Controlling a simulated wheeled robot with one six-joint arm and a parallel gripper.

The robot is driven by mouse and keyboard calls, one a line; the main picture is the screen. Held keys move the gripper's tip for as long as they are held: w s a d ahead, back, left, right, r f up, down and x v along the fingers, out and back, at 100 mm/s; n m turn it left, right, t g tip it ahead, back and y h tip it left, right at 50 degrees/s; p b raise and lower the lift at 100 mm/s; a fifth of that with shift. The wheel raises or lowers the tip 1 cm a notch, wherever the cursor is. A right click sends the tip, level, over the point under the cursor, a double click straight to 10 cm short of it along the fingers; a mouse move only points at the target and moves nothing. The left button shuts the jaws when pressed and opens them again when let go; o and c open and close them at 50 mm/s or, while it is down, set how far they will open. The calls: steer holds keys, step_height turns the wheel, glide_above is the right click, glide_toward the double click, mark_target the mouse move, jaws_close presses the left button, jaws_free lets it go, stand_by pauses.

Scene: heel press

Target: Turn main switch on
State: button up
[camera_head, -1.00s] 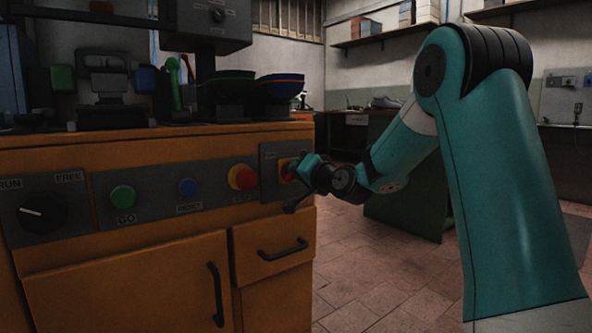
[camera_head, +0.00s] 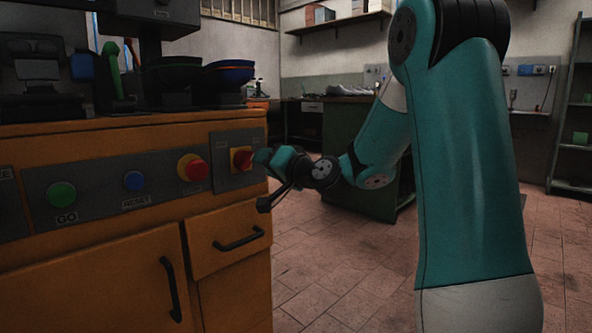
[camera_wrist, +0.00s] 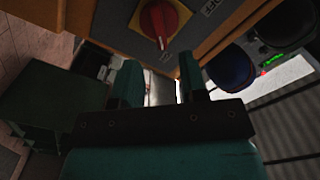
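The main switch (camera_head: 241,158) is a red rotary knob on a yellow plate, at the right end of the orange machine's front panel. In the wrist view the switch (camera_wrist: 160,20) shows at the top, its red handle in line with the gap between my fingers. A label that seems to read OFF (camera_wrist: 211,7) is beside it. My gripper (camera_head: 268,160) is just right of the switch in the head view and overlaps its edge. In the wrist view my gripper (camera_wrist: 160,82) has two fingers apart with nothing between them. I cannot tell whether a finger touches the knob.
A red mushroom button (camera_head: 192,167) on a yellow base, a blue RESET button (camera_head: 134,181) and a green GO button (camera_head: 61,195) sit left of the switch. A drawer handle (camera_head: 239,240) sticks out below. Open tiled floor (camera_head: 330,265) lies to the right.

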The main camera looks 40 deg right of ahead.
steer(key=s, duration=1)
steer(key=shift+s+d+b, duration=0.15)
steer(key=shift+s+b, duration=0.05)
steer(key=shift+b, duration=0.2)
steer(key=s+a+f+n+g+y+p, duration=0.2)
steer(key=a+n+g+y+p, duration=0.45)
steer(key=a, duration=1.35)
steer(key=s+a+n+g+h+p, duration=0.1)
steer(key=s+a+n+g+p, duration=0.1)
steer(key=s+a+n+g, duration=0.45)
steer(key=s+a+n+g+h+p, duration=0.1)
steer(key=s+a+n+g+h, duration=0.3)
steer(key=s, duration=0.6)
step_height(320, 180, up, 37)
steer(key=d+m+g+y+p, duration=0.1)
steer(key=d+y+p, duration=0.1)
steer(key=p, duration=3.6)
steer(key=shift+s+d+r, duration=0.15)
steer(key=shift+s+d, duration=0.05)
steer(key=shift+s, duration=0.1)
